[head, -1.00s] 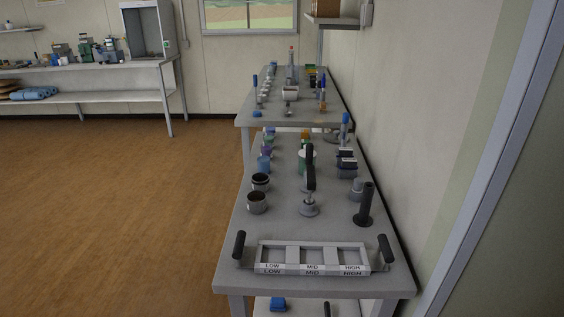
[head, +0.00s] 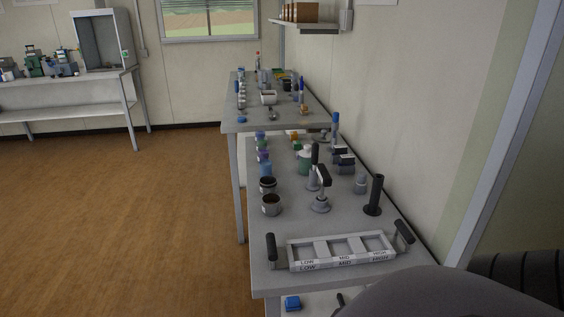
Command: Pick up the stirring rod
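I cannot pick out the stirring rod with certainty among the small objects on the two grey tables. Two dark-handled tools with grey round bases (head: 320,205) stand upright on the near table (head: 345,222). A black upright cylinder on a round base (head: 375,196) stands to their right. Several thin upright blue-topped items (head: 301,88) stand on the far table (head: 285,124), too small to identify. Neither of my grippers is in view. A dark grey rounded part of mine covers the lower right corner and hides part of the near table's front edge.
A frame tray marked LOW, MID, HIGH (head: 341,257) with black handles lies at the near table's front. A wall shelf (head: 308,26) hangs at the back. Open brown floor (head: 130,220) lies left of the tables.

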